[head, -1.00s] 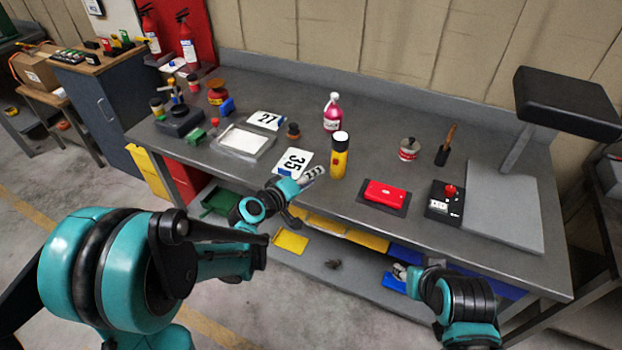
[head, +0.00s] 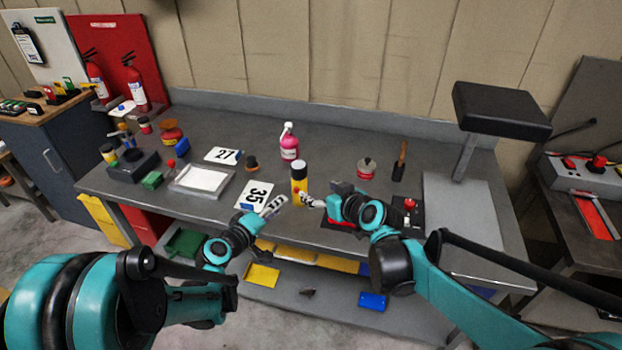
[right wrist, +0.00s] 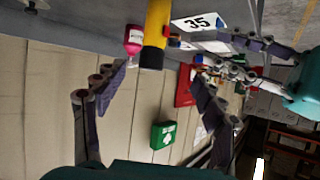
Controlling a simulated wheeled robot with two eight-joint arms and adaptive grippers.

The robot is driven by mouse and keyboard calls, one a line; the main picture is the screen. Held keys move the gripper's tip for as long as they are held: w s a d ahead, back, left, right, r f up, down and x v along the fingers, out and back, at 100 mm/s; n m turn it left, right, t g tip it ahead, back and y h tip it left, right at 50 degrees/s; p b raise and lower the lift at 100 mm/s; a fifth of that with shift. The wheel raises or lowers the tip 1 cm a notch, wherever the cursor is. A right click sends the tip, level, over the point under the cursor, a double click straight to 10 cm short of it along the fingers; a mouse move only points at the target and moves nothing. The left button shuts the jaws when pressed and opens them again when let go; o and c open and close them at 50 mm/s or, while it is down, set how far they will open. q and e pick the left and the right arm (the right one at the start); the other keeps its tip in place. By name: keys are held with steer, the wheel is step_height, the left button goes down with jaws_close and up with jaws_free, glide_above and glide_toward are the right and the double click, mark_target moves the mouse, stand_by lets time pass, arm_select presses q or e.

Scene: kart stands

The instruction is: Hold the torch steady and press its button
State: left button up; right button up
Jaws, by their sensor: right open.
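The torch (head: 298,184), a yellow cylinder with a black end, stands upright near the bench's front edge. In the right wrist view the torch (right wrist: 157,24) is at the top, with a small orange-red spot, perhaps its button, on its side. My left gripper (head: 273,206) is just left of the torch, in front of the bench edge; in the right wrist view its fingers (right wrist: 212,52) look spread and point toward the torch. My right gripper (head: 308,200) is close to the torch's right side, open and empty, its fingers (right wrist: 160,78) apart.
A number 35 card (head: 256,195) lies left of the torch, and a pink bottle (head: 289,145) stands behind it. My right arm partly covers a red item (head: 345,224) and a red-button box (head: 410,210). A shallow tray (head: 225,190) lies farther left.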

steer(key=t+y, duration=0.1)
steer(key=t, duration=0.1)
glide_toward(303, 172)
steer(key=shift+n, duration=0.4)
steer(key=x, duration=0.4)
steer(key=shift+w+a+f, duration=0.1)
steer(key=shift+w+a, duration=0.15)
steer(key=shift+w, duration=0.1)
steer(key=x, duration=0.7)
steer(key=shift+w+a+f, duration=0.2)
steer(key=shift+w, duration=0.1)
steer(key=c, duration=1.5)
arm_select(q)
jaws_close()
